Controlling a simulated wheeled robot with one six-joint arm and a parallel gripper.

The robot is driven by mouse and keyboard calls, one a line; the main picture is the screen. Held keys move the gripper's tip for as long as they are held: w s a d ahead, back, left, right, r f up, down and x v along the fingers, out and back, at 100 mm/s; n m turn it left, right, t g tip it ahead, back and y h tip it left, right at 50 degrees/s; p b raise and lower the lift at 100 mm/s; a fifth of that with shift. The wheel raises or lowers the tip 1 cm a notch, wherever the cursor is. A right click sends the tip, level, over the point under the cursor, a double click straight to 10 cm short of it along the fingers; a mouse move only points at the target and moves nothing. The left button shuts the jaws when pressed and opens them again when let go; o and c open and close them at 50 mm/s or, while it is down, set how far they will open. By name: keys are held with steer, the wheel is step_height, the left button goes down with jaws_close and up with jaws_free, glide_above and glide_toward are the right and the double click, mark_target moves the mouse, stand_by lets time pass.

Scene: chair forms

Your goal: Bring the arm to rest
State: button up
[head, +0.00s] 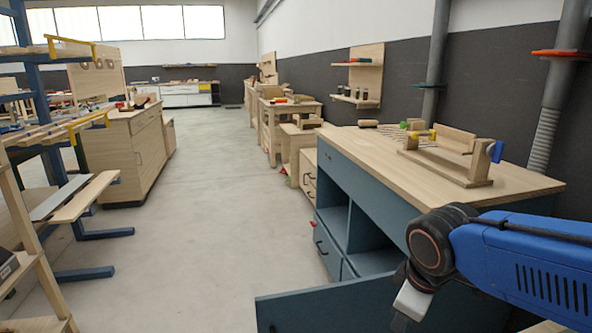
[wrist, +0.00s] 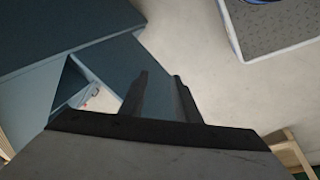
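My blue arm reaches in from the right edge of the head view, in front of the blue-grey workbench (head: 440,178). Its dark wrist joint bends downward, and the fingertips are not clear in that view. In the wrist view my gripper (wrist: 160,82) shows two dark fingers standing apart with nothing between them. The gripper points down over the concrete floor (wrist: 185,45), beside a blue-grey panel of the bench.
A blue-grey panel (head: 345,308) juts out low from the bench, close under my arm. A wooden jig (head: 450,165) stands on the benchtop. Wooden shelving (head: 30,260) is at the left. The concrete aisle (head: 205,210) between is clear.

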steer(key=s+d+m+t, duration=0.1)
steer(key=s+d+m, duration=0.6)
steer(key=m, duration=0.3)
steer(key=shift+s, duration=0.3)
